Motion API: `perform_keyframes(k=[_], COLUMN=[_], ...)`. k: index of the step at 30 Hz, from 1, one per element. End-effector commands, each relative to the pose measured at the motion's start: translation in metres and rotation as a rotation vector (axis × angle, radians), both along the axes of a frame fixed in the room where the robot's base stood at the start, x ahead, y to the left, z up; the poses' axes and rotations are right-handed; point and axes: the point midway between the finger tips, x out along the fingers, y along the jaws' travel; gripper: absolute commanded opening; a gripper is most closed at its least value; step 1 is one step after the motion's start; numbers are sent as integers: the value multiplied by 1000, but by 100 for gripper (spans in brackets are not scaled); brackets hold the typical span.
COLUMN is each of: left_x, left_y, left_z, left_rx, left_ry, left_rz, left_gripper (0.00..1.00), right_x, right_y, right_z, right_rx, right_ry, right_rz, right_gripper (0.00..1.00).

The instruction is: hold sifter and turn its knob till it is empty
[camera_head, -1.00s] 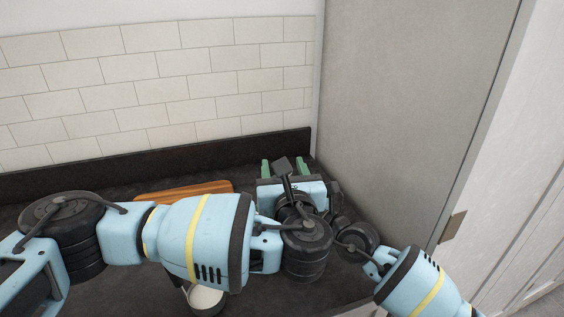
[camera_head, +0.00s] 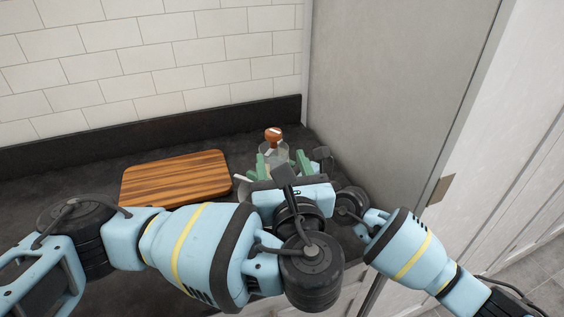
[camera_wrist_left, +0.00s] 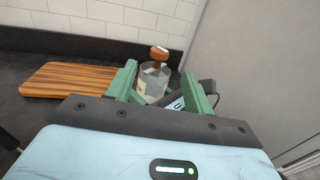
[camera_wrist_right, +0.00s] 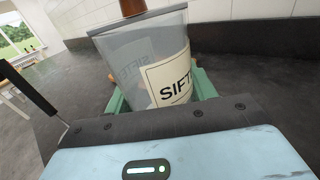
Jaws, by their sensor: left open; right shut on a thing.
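The sifter is a clear, smoky canister (camera_wrist_right: 125,60) with a pale label whose visible letters begin "SIFT". My right gripper (camera_wrist_right: 160,95) is shut on the sifter and holds it upright. In the head view the sifter (camera_head: 272,152) shows just beyond my left gripper (camera_head: 283,162), and the right gripper is mostly hidden. Its wooden knob (camera_wrist_left: 160,52) is on top. My left gripper also shows in its own wrist view (camera_wrist_left: 158,84), with its green fingers open on either side of the sifter's view. I cannot tell whether they touch it.
A striped wooden cutting board (camera_head: 176,178) lies on the dark counter (camera_head: 60,170) to the left. A tall grey panel (camera_head: 385,90) stands close on the right, and a tiled wall (camera_head: 150,60) is behind. The counter around the board is clear.

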Motion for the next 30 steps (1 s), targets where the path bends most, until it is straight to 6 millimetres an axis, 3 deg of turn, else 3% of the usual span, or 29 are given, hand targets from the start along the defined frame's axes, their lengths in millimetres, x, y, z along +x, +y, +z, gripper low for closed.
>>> perform_keyframes(k=[7, 11, 21, 30], left_x=[2, 11, 48, 61], left_y=[-2, -11, -64, -108], left_z=[2, 12, 76, 129], left_rx=[-15, -100, -568, -914], left_ry=[-9, -56, -245, -233], left_rz=[-8, -58, -415, -804], left_gripper=[52, 52, 52, 52], right_x=[0, 0, 0, 0], right_y=[0, 0, 0, 0], right_z=[0, 0, 0, 0], right_rx=[0, 0, 0, 0], right_ry=[0, 0, 0, 0], right_rz=[0, 0, 0, 0], right_gripper=[26, 26, 26, 26])
